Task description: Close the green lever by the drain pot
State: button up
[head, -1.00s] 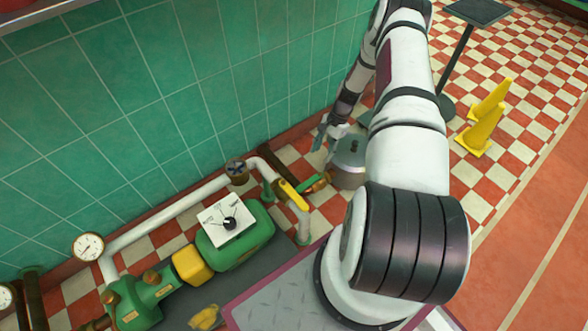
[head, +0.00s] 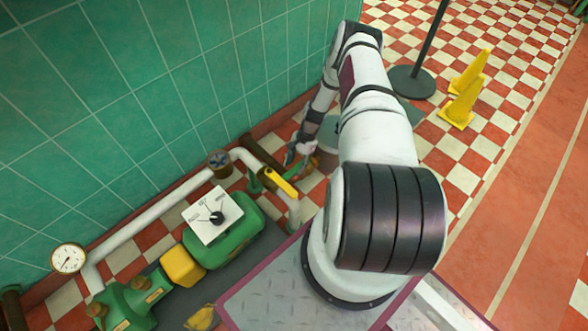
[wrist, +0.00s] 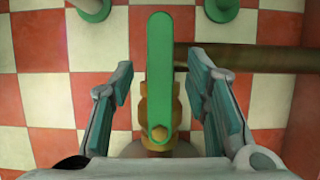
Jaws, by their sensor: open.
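The green lever (wrist: 160,70) stands lengthwise in the middle of the wrist view, on a brass valve (wrist: 147,100) with a nut at its lower end. The lever runs in line with the valve body. My gripper (wrist: 160,85) is open, with one finger on each side of the lever and a gap on both sides. In the head view my gripper (head: 297,152) is low by the valve and covers much of it. The grey drain pot (head: 328,136) shows there just behind, mostly hidden by my arm.
A yellow lever (head: 281,183) on a white pipe stands close by, left of my gripper. A green pump (head: 230,230) with a white dial box is further left. The green tiled wall (head: 150,110) is behind. Yellow cones (head: 460,105) stand on the right.

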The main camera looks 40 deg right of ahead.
jog(key=shift+x, duration=0.8)
jog(key=shift+c, duration=0.3)
grip_shut()
